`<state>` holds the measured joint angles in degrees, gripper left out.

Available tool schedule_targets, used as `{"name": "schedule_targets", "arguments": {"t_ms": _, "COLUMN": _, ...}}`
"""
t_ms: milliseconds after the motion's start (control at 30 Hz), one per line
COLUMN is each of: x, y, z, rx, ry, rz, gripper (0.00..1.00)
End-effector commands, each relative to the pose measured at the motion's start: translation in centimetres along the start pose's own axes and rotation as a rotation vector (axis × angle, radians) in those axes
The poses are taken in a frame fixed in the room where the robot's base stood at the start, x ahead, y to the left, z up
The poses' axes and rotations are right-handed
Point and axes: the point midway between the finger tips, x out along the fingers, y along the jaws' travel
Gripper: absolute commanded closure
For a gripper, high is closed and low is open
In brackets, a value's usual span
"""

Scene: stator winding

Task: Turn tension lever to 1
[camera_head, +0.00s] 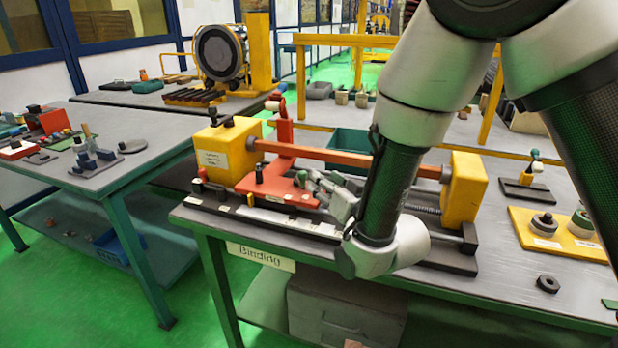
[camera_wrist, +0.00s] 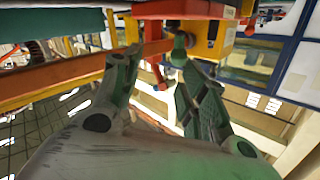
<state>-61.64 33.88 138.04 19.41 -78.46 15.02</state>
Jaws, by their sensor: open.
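The bench machine has two yellow end blocks (camera_head: 464,190) joined by an orange bar (camera_head: 340,158), with a red-orange carriage (camera_head: 282,188) at its left part. A small lever with a dark knob (camera_head: 259,174) stands on the carriage; I cannot tell for sure that it is the tension lever, and no number is legible. My gripper (camera_head: 312,183) is at the carriage's right side, its fingers pointing left. In the wrist view my gripper (camera_wrist: 160,62) is open, with a gap between its fingertips. A dark round knob (camera_wrist: 180,43) shows close to the right fingertip; contact cannot be told.
My arm hides part of the machine's middle. A yellow board (camera_head: 560,228) with round parts and a black ring (camera_head: 547,284) lie to the right. A green bin (camera_head: 350,143) stands behind the bar. Another table (camera_head: 135,165) with tools is at left.

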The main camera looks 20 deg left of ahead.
Motion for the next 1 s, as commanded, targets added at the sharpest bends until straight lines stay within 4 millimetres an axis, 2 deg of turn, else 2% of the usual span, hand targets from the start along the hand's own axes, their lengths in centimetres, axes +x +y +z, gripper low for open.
{"name": "schedule_targets", "arguments": {"t_ms": 33, "x": -0.1, "y": -1.1, "z": 1.0, "rx": -0.005, "ry": 0.016, "rz": -0.023, "gripper": 0.57}}
{"name": "schedule_targets", "arguments": {"t_ms": 100, "x": -0.3, "y": -1.9, "z": 1.4, "rx": -0.007, "ry": 0.04, "rz": -0.042, "gripper": 0.57}}
{"name": "schedule_targets", "arguments": {"t_ms": 233, "x": 0.4, "y": -2.4, "z": 1.5, "rx": -0.007, "ry": 0.058, "rz": -0.053, "gripper": 0.57}}
{"name": "schedule_targets", "arguments": {"t_ms": 500, "x": 4.9, "y": -2.5, "z": 1.2, "rx": -0.006, "ry": 0.058, "rz": -0.051, "gripper": 0.57}}
{"name": "schedule_targets", "arguments": {"t_ms": 700, "x": 7.0, "y": -2.6, "z": 1.1, "rx": -0.006, "ry": 0.057, "rz": -0.051, "gripper": 0.57}}
{"name": "schedule_targets", "arguments": {"t_ms": 1000, "x": 7.4, "y": -2.7, "z": 1.1, "rx": -0.007, "ry": 0.055, "rz": -0.051, "gripper": 0.57}}
